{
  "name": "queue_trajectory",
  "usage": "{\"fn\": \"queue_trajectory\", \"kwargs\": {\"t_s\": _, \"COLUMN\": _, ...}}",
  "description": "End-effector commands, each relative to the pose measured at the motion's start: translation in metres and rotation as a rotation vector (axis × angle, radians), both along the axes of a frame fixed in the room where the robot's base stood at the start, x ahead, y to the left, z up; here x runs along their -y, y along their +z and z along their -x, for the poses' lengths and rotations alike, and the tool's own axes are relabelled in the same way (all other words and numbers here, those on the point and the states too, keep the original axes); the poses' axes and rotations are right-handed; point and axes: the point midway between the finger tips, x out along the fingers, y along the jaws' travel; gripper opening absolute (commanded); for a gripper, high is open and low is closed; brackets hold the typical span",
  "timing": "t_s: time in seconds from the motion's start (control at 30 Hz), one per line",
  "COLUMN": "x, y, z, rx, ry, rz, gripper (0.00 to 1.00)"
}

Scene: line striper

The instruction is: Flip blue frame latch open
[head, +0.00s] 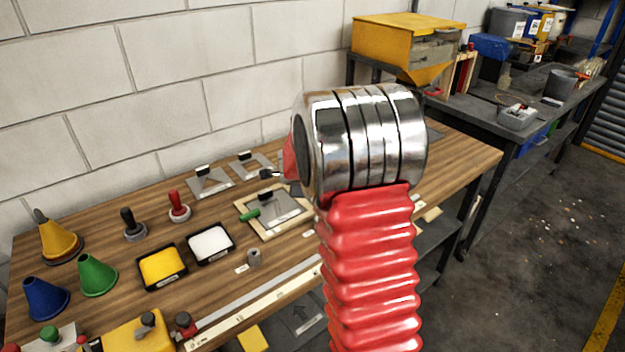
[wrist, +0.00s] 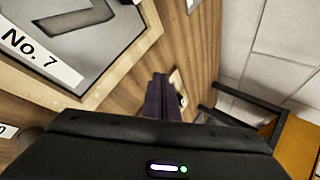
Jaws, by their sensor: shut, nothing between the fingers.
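I see no blue latch in either view; my arm covers part of the bench in the head view. A light wooden frame (head: 245,222) around a grey stencil plate (head: 285,207) lies on the bench, with a green latch (head: 250,215) at its left side. In the wrist view a wooden frame (wrist: 135,52) holds a grey plate marked No. 7 (wrist: 85,45); I cannot tell if it is the same frame. My gripper (wrist: 162,98) is shut and empty, right of this frame, close to a small pale piece (wrist: 178,84). My wrist hides the gripper in the head view.
Yellow (head: 162,266) and white (head: 210,243) pads, a red-handled stamp (head: 178,206), a black-handled stamp (head: 133,226) and coloured cones (head: 97,275) stand on the left of the wooden bench (head: 470,160). A long metal ruler (head: 260,295) lies along the front. A yellow hopper (head: 405,38) stands behind.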

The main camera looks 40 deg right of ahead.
Motion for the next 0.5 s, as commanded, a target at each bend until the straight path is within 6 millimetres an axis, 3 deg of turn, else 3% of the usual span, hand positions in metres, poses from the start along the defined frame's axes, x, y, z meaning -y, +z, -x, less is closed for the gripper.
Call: {"fn": "queue_trajectory", "kwargs": {"t_s": 0.5, "x": -0.047, "y": 0.045, "z": 0.000, "rx": 0.002, "ry": 0.001, "rz": 0.000, "gripper": 0.00}}
